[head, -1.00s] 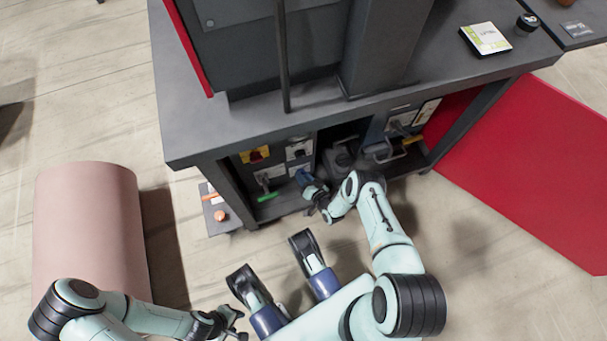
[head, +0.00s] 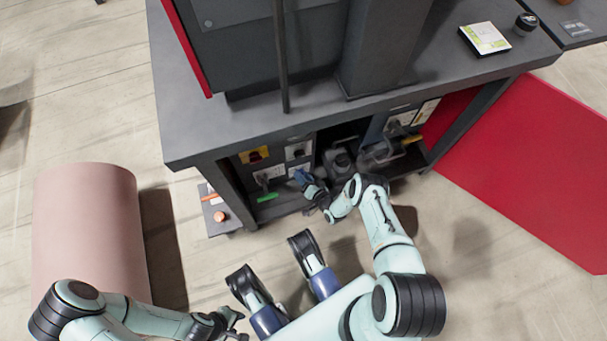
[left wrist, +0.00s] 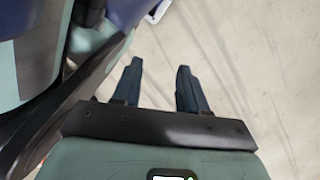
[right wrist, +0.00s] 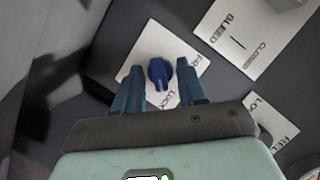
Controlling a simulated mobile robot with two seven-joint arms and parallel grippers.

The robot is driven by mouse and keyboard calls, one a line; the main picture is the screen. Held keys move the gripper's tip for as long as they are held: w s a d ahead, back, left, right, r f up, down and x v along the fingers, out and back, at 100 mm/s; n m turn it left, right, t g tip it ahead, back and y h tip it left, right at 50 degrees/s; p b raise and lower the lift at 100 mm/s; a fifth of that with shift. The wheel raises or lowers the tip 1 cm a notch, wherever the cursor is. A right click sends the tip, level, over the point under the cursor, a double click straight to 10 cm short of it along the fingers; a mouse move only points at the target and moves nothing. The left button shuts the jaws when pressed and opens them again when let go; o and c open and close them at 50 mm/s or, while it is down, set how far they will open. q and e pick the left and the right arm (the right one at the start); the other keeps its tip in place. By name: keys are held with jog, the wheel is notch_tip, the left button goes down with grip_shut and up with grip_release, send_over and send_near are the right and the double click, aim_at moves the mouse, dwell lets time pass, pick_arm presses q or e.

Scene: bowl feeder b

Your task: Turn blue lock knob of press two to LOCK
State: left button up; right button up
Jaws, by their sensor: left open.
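The blue lock knob (right wrist: 160,72) sits on a white label plate (right wrist: 187,60) in the right wrist view. The knob's grip bar points down in that view, towards LOCK. My right gripper (right wrist: 159,66) is open, with one finger on each side of the knob and small gaps visible. In the head view my right gripper (head: 309,184) is at the lower panel under the bench. My left gripper (head: 232,321) is open and empty over the floor; its fingers (left wrist: 160,66) show apart.
A BLEED/CLOSED plate (right wrist: 243,38) and another plate (right wrist: 272,125) lie right of the knob. A yellow plate (head: 245,157) and green handle (head: 267,198) are left of my right gripper. The bench top (head: 215,135) overhangs the panel. A pink cylinder (head: 85,235) stands left.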

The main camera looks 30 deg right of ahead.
pick_arm(q)
jog(key=w+d+r+t+p, duration=0.1)
jog(key=w+r+t+p, duration=0.2)
jog(key=w, duration=0.6)
notch_tip(320, 180, up, 3)
jog(key=shift+w+r+m+p, duration=0.1)
jog(key=shift+w+m+p, duration=0.2)
jog(key=shift+p, duration=0.65)
pick_arm(e)
jog(key=v, duration=1.3)
jog(key=shift+s, duration=0.2)
pick_arm(q)
jog(key=shift+s+d, duration=0.1)
jog(key=shift+s, duration=0.05)
pick_arm(e)
jog(key=shift+r, duration=0.1)
